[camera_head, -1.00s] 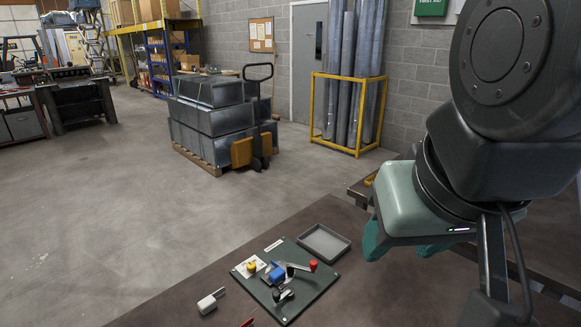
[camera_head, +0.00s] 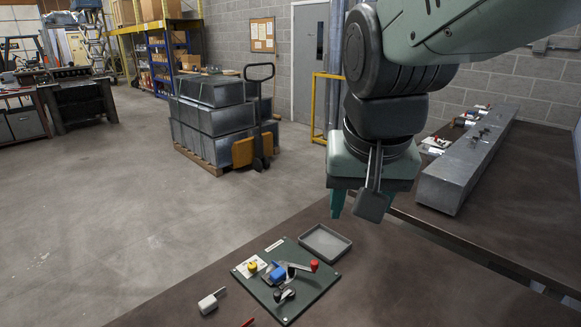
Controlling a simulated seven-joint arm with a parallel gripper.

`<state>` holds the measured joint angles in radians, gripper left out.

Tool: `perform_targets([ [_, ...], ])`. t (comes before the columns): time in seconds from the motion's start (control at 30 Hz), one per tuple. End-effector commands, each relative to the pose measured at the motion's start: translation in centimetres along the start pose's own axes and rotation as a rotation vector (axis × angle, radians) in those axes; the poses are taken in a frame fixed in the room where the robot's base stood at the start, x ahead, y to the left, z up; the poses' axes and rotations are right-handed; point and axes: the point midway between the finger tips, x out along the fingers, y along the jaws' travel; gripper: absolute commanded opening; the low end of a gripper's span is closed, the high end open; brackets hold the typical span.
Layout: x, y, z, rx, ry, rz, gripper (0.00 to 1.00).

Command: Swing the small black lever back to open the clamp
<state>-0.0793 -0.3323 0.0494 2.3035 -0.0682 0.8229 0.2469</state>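The small black lever (camera_head: 286,294) sits at the front of a dark green board (camera_head: 310,295) on the brown table. Behind it on the board is a clamp with a blue block (camera_head: 276,274) and a metal arm ending in a red knob (camera_head: 314,265). A yellow knob (camera_head: 251,267) stands on a white label at the board's left. My gripper (camera_head: 354,209) hangs above the table, up and to the right of the board, touching nothing. One green finger shows; a grey part of my arm hides the rest, so its opening is unclear.
An empty grey tray (camera_head: 325,242) adjoins the board's back right. A white-and-grey object (camera_head: 211,301) lies left of the board, and a red-tipped item (camera_head: 247,323) at the front edge. A long metal duct (camera_head: 470,160) lies on the right-hand table. Table right of the board is clear.

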Motion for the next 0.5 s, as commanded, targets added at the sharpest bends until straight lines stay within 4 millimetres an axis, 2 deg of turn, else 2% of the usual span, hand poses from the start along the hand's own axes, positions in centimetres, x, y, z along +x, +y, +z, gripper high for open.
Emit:
perform_targets([
  [0.03,1.8,-0.9,-1.3,0.013,-0.035,0.005,0.49],
  [0.1,4.1,-2.1,-2.9,0.041,-0.068,0.012,0.49],
  [0.23,9.0,-4.6,-5.2,0.091,-0.13,0.022,0.49],
  [0.37,14.7,-7.2,-6.5,0.144,-0.193,0.031,0.49],
  [0.5,21.2,-10.0,-6.6,0.202,-0.261,0.042,0.49],
])
